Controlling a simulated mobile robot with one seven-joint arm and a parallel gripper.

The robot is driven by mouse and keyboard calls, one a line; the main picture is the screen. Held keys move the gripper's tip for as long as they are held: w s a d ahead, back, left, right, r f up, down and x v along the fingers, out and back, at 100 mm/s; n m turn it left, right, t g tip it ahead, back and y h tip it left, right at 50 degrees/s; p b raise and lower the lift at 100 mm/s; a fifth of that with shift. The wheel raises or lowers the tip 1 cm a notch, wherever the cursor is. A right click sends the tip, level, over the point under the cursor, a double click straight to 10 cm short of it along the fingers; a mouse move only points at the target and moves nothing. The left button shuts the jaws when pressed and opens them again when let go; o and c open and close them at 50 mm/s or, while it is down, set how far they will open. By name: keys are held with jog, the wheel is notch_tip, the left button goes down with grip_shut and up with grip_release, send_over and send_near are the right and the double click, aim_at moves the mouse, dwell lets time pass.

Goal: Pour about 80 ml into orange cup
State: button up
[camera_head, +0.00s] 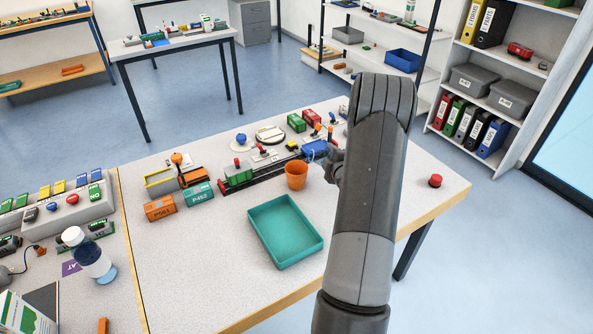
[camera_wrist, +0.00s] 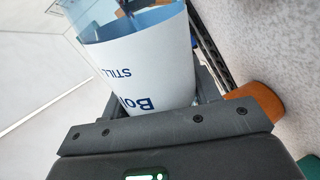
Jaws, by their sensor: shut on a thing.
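The orange cup (camera_head: 296,175) stands upright on the work table, just behind the teal tray. In the wrist view an orange edge that looks like the cup (camera_wrist: 257,98) shows at the right, beside and partly behind my gripper. My gripper (camera_head: 334,160) is up and to the right of the cup in the head view, mostly hidden by my arm. In the wrist view it is shut around a clear, bluish bottle (camera_wrist: 150,65) with a white label and blue lettering. The bottle's liquid level and mouth cannot be made out.
The teal tray (camera_head: 285,232) lies in front of the cup. Table space left of the tray is clear.

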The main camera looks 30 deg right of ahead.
aim_at(323, 151)
jog(key=shift+r, duration=0.15)
dwell(0.7)
jog(key=shift+a+r+m+y, duration=0.15)
jog(key=shift+r+m+y, duration=0.15)
jog(key=shift+r+m, duration=0.35)
jog(key=shift+w+a+r+m+t+y+b, duration=0.15)
jog(key=shift+a+r+m+t+b, duration=0.15)
jog(key=shift+r+m, duration=0.25)
jog(key=shift+w+a+r+m+t+y+b, duration=0.1)
jog(key=shift+a+r+m+t+y+b, duration=0.15)
jog(key=shift+m, duration=0.45)
jog(key=shift+w+a+f+m, duration=0.1)
jog(key=shift+a+f+m, duration=0.2)
jog(key=shift+m, duration=0.5)
jog(key=shift+d+r+m+t+y, duration=0.25)
jog(key=shift+d+m+t+y, duration=0.1)
jog(key=shift+m, duration=0.35)
jog(key=shift+d+r+m+t, duration=0.2)
jog(key=shift+m+t, duration=0.2)
jog(key=shift+m, duration=0.7)
jog(key=shift+d+m+t+b, duration=0.1)
jog(key=shift+m+t+b, duration=0.25)
jog(key=shift+m, duration=1.25)
jog(key=shift+s+d, duration=0.1)
jog(key=shift+s, duration=0.1)
